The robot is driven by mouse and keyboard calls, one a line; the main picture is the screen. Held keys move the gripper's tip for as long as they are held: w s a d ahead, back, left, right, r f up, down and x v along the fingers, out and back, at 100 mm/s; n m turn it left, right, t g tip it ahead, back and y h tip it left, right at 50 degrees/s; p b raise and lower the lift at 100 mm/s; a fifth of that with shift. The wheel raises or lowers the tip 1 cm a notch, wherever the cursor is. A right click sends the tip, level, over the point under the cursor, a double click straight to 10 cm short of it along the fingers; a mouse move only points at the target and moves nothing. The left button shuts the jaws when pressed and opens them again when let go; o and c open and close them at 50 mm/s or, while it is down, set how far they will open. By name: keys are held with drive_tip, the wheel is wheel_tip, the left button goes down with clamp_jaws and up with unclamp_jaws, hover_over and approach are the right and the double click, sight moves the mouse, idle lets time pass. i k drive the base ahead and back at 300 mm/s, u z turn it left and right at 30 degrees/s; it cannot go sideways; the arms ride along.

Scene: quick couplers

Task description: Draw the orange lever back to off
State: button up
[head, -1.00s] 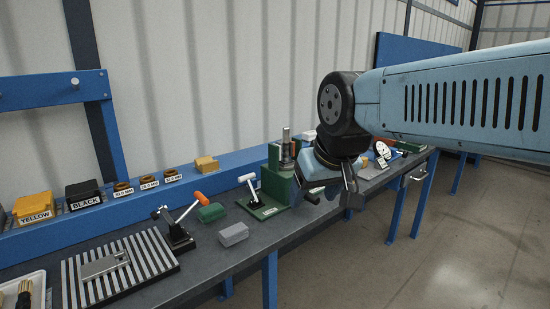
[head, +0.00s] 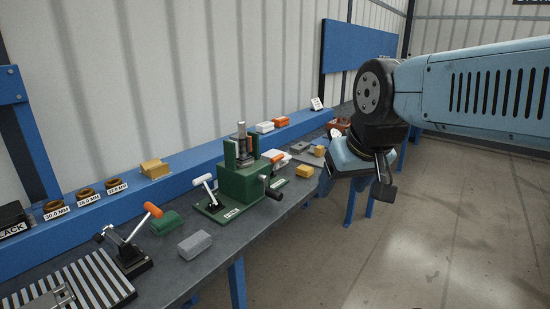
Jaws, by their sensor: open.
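The orange lever (head: 153,210) is a grey rod with an orange grip on a black base, at the lower left of the head view. Its rod leans up and to the right, with the grip above the bench top. My gripper (head: 372,182) hangs at the right of the view, far to the right of the lever and apart from it. It is open with nothing visible between its fingers; the wrist partly hides them. A second lever with a white grip (head: 203,180) stands on a green plate.
A green block (head: 166,223) and a grey block (head: 195,244) lie close to the lever. A striped slatted plate (head: 75,283) lies left. Open floor is at right.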

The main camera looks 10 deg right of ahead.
sight(274, 160)
drive_tip(key=u, duration=0.05)
drive_tip(key=k, duration=0.6)
drive_tip(key=z, duration=0.25)
drive_tip(key=i, duration=1.55)
drive_tip(key=u, duration=0.3)
